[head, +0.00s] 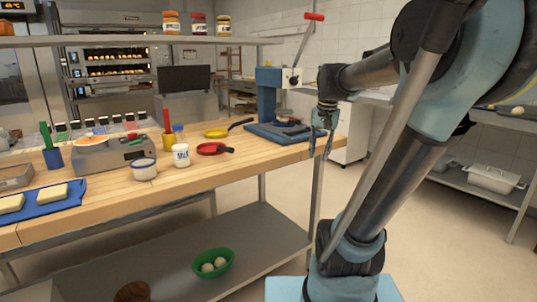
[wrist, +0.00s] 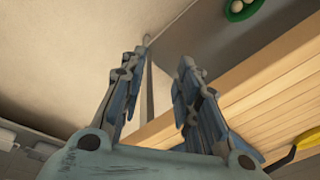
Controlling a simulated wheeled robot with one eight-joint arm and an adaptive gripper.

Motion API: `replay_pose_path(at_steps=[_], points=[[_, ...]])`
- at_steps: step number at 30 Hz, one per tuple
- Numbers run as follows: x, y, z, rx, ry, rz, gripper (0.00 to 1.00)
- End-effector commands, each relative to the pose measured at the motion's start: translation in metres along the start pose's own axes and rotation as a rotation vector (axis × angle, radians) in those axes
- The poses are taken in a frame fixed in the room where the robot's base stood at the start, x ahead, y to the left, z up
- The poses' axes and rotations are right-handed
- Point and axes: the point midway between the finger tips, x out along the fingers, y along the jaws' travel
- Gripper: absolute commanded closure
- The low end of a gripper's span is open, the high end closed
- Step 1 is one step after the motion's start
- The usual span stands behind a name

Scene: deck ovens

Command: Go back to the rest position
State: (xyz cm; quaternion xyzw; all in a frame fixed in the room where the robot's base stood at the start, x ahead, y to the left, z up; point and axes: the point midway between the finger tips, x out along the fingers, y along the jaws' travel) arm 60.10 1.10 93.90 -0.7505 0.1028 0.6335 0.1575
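My gripper (wrist: 150,100) is open in the wrist view, with its two blue fingers well apart and nothing between them. In the head view my gripper (head: 321,140) points down beside the right end of the wooden worktable (head: 230,165). The blue press-like machine (head: 270,95) stands behind and to the left of it. My arm crosses the right half of the head view and hides part of the room behind it.
On the worktable are a red pan (head: 212,149), a yellow pan (head: 217,132), a white jar (head: 181,156), a scale (head: 112,153) and a blue tray (head: 50,201). A green bowl (head: 213,262) sits on the lower shelf. Floor right of the table is clear.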

Motion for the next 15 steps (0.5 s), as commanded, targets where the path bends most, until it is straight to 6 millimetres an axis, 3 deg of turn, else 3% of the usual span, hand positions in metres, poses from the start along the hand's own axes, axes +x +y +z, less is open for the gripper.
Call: replay_pose_path(at_steps=[3,15], points=[[0.021,0.017,0.036,-0.069,0.006,0.007,0.70],[0.103,0.068,0.140,-0.299,0.021,0.032,0.70]])
